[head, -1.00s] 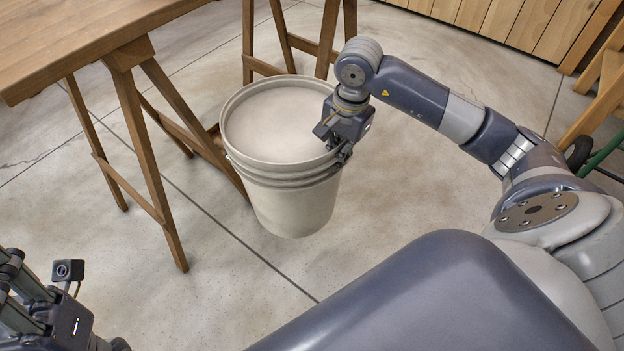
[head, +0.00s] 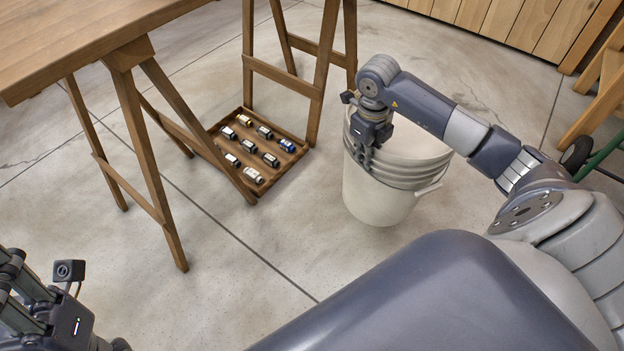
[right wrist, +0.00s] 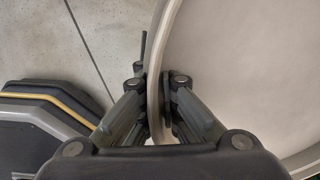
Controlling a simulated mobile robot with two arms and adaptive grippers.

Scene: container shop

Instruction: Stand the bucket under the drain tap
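The off-white bucket (head: 378,199) is upright at the right of the table in the head view, partly behind my right arm. My right gripper (head: 366,160) is at the bucket's near left rim. In the right wrist view its two fingers (right wrist: 162,90) are closed on the bucket's rim (right wrist: 160,60), one on each side of the wall. I cannot tell whether the bucket touches the floor. My left gripper (head: 45,320) is at the lower left corner, cut off by the edge, and its fingers are unclear. No drain tap shows.
A wooden trestle table (head: 75,35) stands at the upper left. A shallow wooden tray (head: 273,185) with several small fittings lies on the floor by its legs. Wooden panelling (head: 500,22) is at the back. A wooden piece of furniture (head: 600,110) stands at the right edge. Floor in front of the tray is clear.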

